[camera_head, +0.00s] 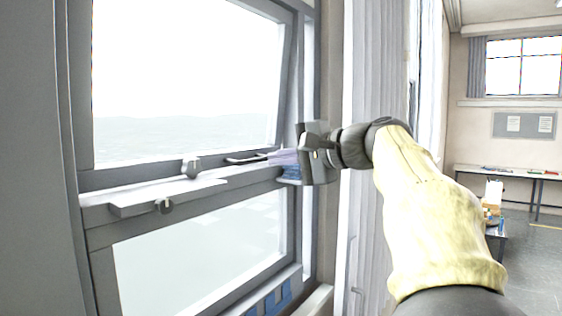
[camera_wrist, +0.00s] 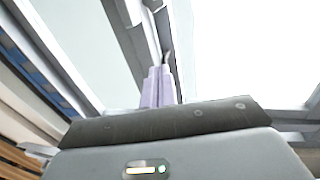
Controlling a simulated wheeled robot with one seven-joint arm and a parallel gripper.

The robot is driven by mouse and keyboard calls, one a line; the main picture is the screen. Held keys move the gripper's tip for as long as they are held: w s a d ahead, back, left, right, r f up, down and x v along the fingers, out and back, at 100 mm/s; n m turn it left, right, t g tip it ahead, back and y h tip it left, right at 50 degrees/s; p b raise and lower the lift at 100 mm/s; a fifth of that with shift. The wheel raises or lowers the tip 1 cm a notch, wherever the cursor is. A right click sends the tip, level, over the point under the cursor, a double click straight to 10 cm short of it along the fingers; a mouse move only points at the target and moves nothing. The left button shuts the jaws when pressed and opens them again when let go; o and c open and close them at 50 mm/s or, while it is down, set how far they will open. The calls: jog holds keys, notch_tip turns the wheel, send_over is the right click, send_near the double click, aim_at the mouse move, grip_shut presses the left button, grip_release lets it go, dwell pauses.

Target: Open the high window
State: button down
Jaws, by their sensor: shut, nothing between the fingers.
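The high window (camera_head: 185,70) is the upper pane in a grey frame. Its sash slants against the upright frame on the right, so it appears tilted ajar. A thin bar handle (camera_head: 247,158) sits on its bottom rail, and a small latch (camera_head: 191,167) is to the left. My gripper (camera_head: 270,157) is shut and empty, its pale purple fingers at the right end of the handle. In the wrist view the fingertips (camera_wrist: 160,68) are together just below a thin curved handle end (camera_wrist: 167,57). I cannot tell whether they touch it.
A lower window (camera_head: 205,255) with its own knob (camera_head: 164,206) and a projecting ledge (camera_head: 165,197) lie below. A pleated curtain (camera_head: 375,70) hangs right of the frame, close to my arm. A table (camera_head: 515,175) stands far right, with open floor near it.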

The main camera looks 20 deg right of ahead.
dwell(0.3)
jog(key=m+g+h+p, duration=0.3)
jog(key=m+g+p, duration=0.3)
jog(key=m, duration=3)
send_near(115, 195)
notch_tip(115, 195, up, 3)
jog(key=shift+s+f+t, duration=0.2)
jog(key=shift+s+t, duration=0.2)
jog(key=shift+s, duration=0.05)
jog(key=shift+a+f+p, duration=0.1)
jog(key=shift+p, duration=0.2)
jog(key=p+x, duration=0.2)
jog(key=x, duration=0.8)
jog(key=shift+w, duration=0.1)
